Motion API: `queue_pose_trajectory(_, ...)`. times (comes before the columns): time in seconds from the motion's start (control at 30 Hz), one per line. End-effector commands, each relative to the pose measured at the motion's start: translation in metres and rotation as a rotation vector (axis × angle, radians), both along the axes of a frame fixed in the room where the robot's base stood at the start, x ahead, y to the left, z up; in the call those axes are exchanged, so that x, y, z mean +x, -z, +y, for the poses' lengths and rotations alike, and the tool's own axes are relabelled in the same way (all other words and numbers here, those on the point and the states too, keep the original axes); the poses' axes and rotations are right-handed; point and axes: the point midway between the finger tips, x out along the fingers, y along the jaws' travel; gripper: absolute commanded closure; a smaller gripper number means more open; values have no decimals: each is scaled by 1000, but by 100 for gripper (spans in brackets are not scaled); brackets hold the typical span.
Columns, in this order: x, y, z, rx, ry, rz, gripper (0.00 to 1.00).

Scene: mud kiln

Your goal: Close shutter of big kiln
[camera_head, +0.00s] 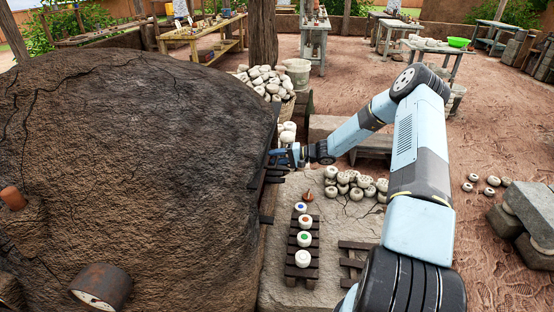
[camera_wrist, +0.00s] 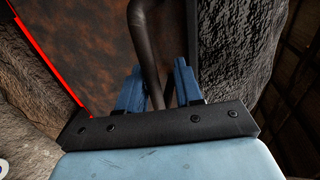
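The big kiln (camera_head: 130,150) is a large dark mud dome filling the left of the head view. Its shutter (camera_wrist: 85,45) shows in the wrist view as a rusty brown plate with a dark tubular handle (camera_wrist: 148,45). A glowing red line runs along the plate's left edge. My gripper (camera_head: 292,155) is at the kiln's right side, and its blue fingers also show in the wrist view (camera_wrist: 158,82). The fingers stand apart, with the handle between them. A gap shows beside the right finger, and I cannot tell whether either finger touches the handle. The head view hides most of the shutter.
Small pots with coloured dots (camera_head: 304,239) stand on a dark slatted rack beside the kiln. Whitish round pots (camera_head: 350,184) are piled below my arm. A heap of pots (camera_head: 262,80) stands behind. Open dirt floor lies to the right.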

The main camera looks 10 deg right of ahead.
Motion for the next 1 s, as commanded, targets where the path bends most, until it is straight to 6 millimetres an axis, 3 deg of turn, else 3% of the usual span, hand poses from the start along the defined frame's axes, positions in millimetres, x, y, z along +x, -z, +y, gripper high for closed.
queue_pose_trajectory(0.33, -4, -1, -15, -3, 4, 2, 65)
queue_pose_trajectory(0.8, -30, -19, -98, -2, 3, 1, 65)
queue_pose_trajectory(1.0, -38, -24, -121, -1, 2, 2, 65)
